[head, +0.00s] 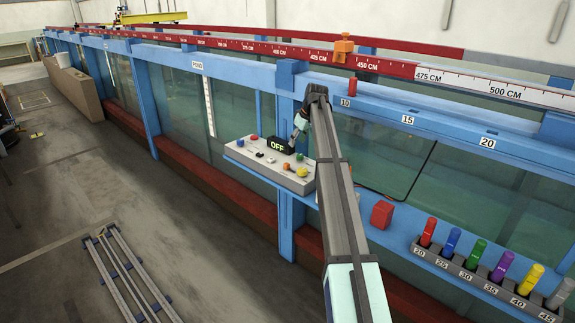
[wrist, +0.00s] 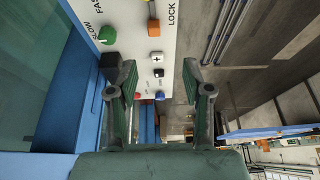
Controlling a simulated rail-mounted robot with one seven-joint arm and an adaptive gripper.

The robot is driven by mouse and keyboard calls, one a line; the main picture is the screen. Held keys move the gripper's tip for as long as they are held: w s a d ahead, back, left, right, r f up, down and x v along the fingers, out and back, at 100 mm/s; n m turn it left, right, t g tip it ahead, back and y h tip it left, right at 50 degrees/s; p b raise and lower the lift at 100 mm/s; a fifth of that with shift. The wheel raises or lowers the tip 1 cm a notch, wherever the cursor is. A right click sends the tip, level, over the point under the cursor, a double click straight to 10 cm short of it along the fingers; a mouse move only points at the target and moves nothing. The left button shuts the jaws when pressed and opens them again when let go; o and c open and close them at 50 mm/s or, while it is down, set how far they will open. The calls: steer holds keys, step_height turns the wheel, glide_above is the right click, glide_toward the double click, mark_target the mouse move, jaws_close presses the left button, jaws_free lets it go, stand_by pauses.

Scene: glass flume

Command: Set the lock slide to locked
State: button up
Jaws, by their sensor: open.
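The control panel (head: 240,151) sits on a blue shelf on the flume side and carries coloured knobs and a display reading OFF. An orange handle (head: 286,166) on it also shows in the wrist view (wrist: 154,29), next to the word LOCK. It looks like the lock slide; its exact position along its travel cannot be told. My gripper (head: 298,130) is over the back of the panel, near the display. In the wrist view my gripper (wrist: 160,82) is open and empty, with the orange handle ahead of it, apart from the fingers.
A green knob (wrist: 107,35) by SLOW and FAST, a plus button (wrist: 155,57) and a minus button (wrist: 158,72) are close by. A red block (head: 382,214) and a rack of coloured tubes (head: 484,284) stand right of my arm.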

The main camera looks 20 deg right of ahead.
mark_target(287, 164)
steer(key=p+x, duration=0.1)
steer(key=x, duration=0.4)
steer(key=w+p+x, duration=0.1)
steer(key=p+x, duration=0.1)
steer(key=x, duration=0.3)
steer(key=p+x, duration=0.2)
steer(key=x, duration=0.4)
steer(key=shift+w+d+r, duration=0.15)
steer(key=shift+d+r, duration=0.05)
steer(key=shift+d, duration=0.15)
jaws_close()
